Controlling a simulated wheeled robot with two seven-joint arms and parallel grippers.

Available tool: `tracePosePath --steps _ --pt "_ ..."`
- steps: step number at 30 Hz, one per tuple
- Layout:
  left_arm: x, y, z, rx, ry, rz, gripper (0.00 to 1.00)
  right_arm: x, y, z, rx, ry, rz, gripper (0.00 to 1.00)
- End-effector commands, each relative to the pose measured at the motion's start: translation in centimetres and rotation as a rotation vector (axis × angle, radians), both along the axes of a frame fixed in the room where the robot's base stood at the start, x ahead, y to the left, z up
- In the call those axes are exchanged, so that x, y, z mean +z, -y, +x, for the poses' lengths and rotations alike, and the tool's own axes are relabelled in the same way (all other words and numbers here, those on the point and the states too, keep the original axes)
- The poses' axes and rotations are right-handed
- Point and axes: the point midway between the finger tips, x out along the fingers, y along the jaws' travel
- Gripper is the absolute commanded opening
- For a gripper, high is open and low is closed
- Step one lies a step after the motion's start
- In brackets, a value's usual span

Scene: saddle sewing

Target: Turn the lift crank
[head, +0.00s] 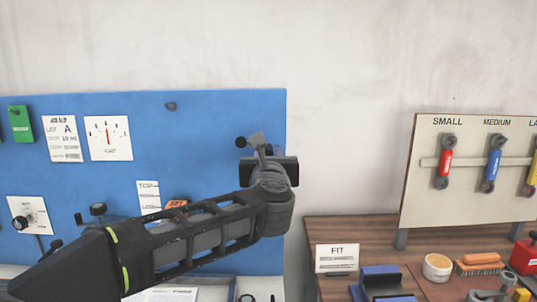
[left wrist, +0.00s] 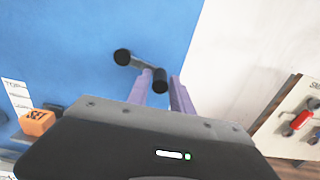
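The lift crank is on the blue panel near its right edge. Its grey arm (head: 257,139) and one round black end (head: 241,142) show in the head view. The left wrist view shows that black end (left wrist: 122,57) and the black handle (left wrist: 160,80) at the arm's other end. My left gripper (head: 267,150) is at the crank and partly hides it. In the left wrist view its two purple fingers (left wrist: 161,88) stand on both sides of the handle, close against it, with the handle filling the narrow gap. My right gripper is not in view.
The blue panel (head: 210,115) carries a gauge card (head: 108,138), a green tag (head: 20,123) and a knob plate (head: 30,215). An orange SET block (left wrist: 37,122) is left of my gripper. On the right, a wooden bench (head: 370,232) holds tools below a size board (head: 480,205).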

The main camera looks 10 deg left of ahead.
Motion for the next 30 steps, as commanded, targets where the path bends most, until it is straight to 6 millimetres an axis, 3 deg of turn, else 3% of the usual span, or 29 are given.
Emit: tracePosePath --steps 9,30 --pt "0.01 0.01 -0.02 0.000 0.000 0.000 0.00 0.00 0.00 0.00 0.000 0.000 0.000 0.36" --pt "0.01 0.01 -0.02 0.000 0.000 0.000 0.00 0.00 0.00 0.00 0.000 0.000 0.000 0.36"
